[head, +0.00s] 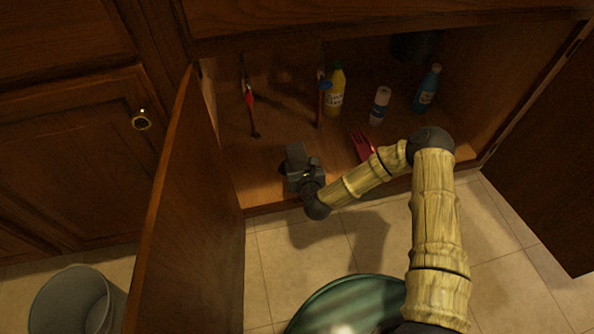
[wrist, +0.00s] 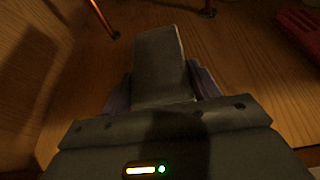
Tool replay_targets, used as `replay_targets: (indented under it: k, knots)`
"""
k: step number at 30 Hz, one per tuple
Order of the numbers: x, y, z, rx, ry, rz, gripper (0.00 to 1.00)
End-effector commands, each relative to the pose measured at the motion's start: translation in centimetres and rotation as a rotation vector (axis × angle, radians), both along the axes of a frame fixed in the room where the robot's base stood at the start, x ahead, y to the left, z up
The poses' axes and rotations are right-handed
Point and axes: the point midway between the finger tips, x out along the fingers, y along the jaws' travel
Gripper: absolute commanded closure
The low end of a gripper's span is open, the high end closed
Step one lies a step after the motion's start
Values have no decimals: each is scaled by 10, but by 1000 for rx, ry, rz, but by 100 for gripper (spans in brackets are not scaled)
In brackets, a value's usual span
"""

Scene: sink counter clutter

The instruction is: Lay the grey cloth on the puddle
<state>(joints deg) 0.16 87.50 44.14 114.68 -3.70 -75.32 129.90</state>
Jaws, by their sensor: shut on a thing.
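My gripper (head: 303,176) is inside the open sink cabinet, low over the front left of its wooden floor. It is shut on a grey, block-shaped piece that looks like the folded grey cloth (head: 295,153). In the wrist view the cloth (wrist: 160,58) stands out between the two fingers of my gripper (wrist: 163,88). I cannot tell whether the cloth touches the cabinet floor. I cannot make out the puddle in either view.
A yellow bottle (head: 336,95), a white can (head: 380,106) and a blue bottle (head: 427,92) stand farther back. A red object (head: 361,146) lies right of my gripper. Two thin pipes (head: 249,104) rise behind it. The open left door (head: 190,220) and a bucket (head: 72,305) are left.

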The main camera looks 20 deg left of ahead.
Motion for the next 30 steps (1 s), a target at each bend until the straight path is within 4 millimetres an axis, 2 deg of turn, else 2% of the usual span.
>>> replay_targets:
  k: [1,5,17,18,21,30]
  knots:
    - [0,0,-14,-2,0,1,65]
    - [0,1,-27,-1,-2,1,65]
    - [0,0,-30,0,0,0,65]
    - [0,0,-30,-1,1,0,37]
    - [0,0,-29,-1,0,0,17]
    - [0,0,-28,-1,0,0,17]
